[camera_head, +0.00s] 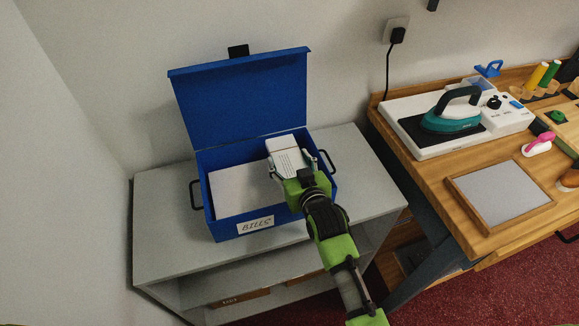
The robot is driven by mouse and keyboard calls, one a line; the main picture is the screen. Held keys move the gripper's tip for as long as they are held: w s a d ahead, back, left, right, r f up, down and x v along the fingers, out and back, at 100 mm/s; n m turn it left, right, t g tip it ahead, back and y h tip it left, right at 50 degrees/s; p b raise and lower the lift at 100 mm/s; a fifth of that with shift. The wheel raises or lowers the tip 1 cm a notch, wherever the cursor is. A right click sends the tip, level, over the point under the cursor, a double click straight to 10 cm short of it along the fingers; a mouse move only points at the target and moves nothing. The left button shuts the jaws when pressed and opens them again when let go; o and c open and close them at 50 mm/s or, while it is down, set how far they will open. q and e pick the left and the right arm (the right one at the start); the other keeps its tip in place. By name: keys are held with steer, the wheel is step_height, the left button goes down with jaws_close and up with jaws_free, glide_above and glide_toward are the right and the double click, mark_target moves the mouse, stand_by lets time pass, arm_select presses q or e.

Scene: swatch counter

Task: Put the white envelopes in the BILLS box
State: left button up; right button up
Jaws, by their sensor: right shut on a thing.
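The blue BILLS box (225,231) stands on a grey cabinet with its lid (240,100) raised. A white label with BILLS on it is on its front wall. A white sheet, perhaps an envelope (236,189), lies flat inside the left part of the box. My right gripper (291,166) is over the right part of the box, shut on a white envelope (287,149) with lines of print. The gripper hides the envelope's lower end. I cannot tell whether this envelope touches the box floor. My left gripper is not in view.
The grey cabinet top (162,232) is clear around the box. A black handle (328,161) sticks out at the box's right side. A wooden table (440,200) at the right holds a teal iron (452,118), a framed grey pad (500,190) and thread spools.

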steer(key=shift+r, duration=0.15)
steer(key=shift+f, duration=0.65)
steer(key=o, duration=1.1)
steer(key=shift+s+f, duration=0.1)
steer(key=shift+s+r, duration=0.1)
steer(key=shift+r, duration=0.6)
steer(key=v, duration=1.1)
steer(key=shift+s+d+r+b, duration=0.1)
steer(key=shift+s+r+b, duration=0.05)
steer(key=shift+s+b, duration=0.2)
